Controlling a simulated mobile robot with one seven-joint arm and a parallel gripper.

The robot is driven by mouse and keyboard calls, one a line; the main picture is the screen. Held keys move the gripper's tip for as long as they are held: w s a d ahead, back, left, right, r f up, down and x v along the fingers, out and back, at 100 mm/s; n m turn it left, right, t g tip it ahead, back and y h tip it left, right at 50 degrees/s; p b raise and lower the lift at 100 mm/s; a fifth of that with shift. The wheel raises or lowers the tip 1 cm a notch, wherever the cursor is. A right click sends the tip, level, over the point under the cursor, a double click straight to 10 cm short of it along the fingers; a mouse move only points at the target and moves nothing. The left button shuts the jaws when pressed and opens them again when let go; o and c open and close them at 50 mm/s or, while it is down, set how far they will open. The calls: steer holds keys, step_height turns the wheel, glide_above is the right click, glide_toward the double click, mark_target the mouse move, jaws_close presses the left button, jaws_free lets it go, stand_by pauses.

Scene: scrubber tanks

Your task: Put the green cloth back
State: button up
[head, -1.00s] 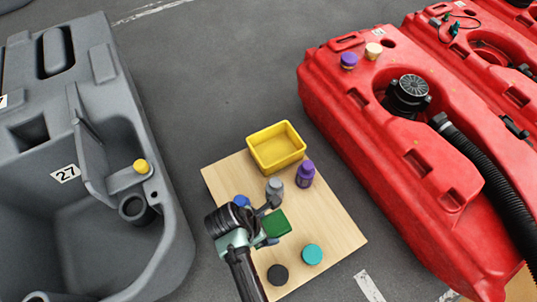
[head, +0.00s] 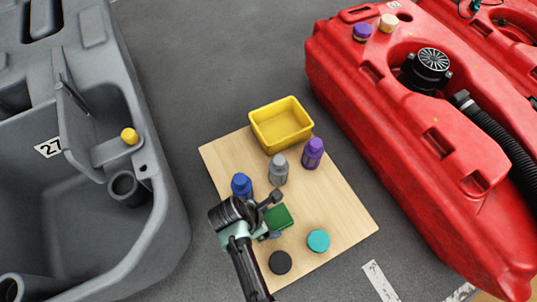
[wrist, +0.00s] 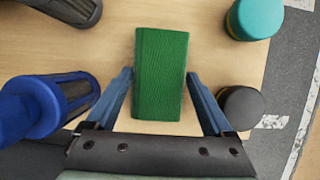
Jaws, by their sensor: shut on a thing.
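The green cloth (head: 279,217), a folded rectangular block, is at my gripper over the wooden board (head: 345,220). In the wrist view the cloth (wrist: 161,75) lies lengthwise between the two blue fingers of my gripper (wrist: 160,78), one finger at each long side. My gripper (head: 274,214) is shut on the cloth. Whether the cloth touches the board is hard to tell. The yellow tray (head: 281,141) at the board's far edge looks empty.
A black (head: 280,262) and a teal (head: 318,240) round piece stand nearer. A grey tank (head: 165,225) is left, red tanks (head: 400,150) right. The board's right part is bare.

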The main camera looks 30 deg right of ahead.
steer(key=o, duration=0.9)
steer(key=shift+f, duration=0.15)
steer(key=shift+p+v, duration=4.25)
steer(key=shift+v, duration=1.85)
steer(key=shift+d, duration=0.1)
